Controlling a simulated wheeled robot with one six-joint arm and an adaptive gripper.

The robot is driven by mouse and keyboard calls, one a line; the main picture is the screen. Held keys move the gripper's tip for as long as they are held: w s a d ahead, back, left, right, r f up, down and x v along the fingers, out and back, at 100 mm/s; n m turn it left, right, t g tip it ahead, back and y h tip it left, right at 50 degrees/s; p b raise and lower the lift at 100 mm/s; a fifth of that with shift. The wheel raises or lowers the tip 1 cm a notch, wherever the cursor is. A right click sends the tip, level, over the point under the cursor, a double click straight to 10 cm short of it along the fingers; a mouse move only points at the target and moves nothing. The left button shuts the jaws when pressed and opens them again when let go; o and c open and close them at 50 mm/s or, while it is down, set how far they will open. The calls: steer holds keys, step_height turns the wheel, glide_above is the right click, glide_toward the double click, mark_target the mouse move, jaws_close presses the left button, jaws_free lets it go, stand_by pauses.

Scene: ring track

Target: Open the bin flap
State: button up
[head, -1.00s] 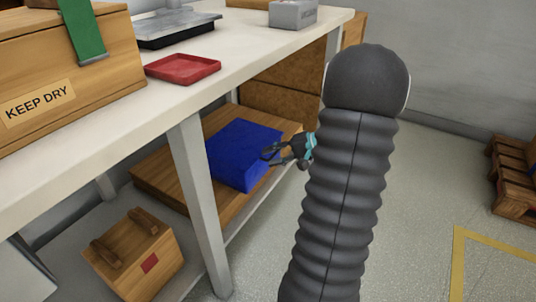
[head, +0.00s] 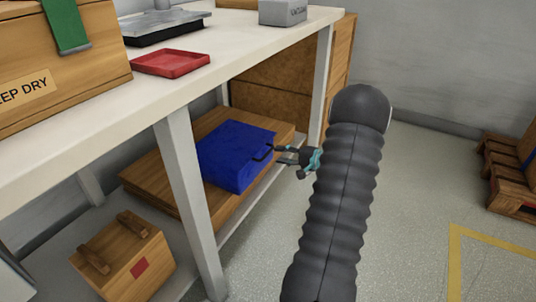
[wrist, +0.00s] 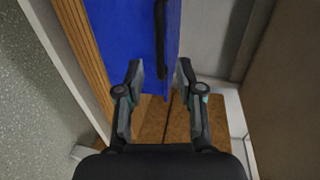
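The blue bin (head: 232,160) sits on the wooden lower shelf board under the workbench. A dark handle bar (head: 262,155) shows at its right side, close to my gripper's fingertips. My gripper (head: 278,155) is beside the bin's right side, with its fingers pointing left towards it. In the wrist view the bin's blue surface (wrist: 120,40) fills the upper middle, and the dark bar (wrist: 161,45) runs down it. The fingers of my gripper (wrist: 160,68) are apart, and the bar's lower end shows between them. I cannot tell whether they touch it. My forearm hides part of the gripper.
The workbench (head: 150,95) stands above the bin, with its pale leg (head: 188,200) in front left. A red tray (head: 170,62) and a KEEP DRY crate (head: 70,70) are on top. A wooden box (head: 125,255) is below. Open floor (head: 420,210) lies right.

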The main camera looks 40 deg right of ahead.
mark_target(268, 151)
steer(key=x, duration=0.6)
jaws_close()
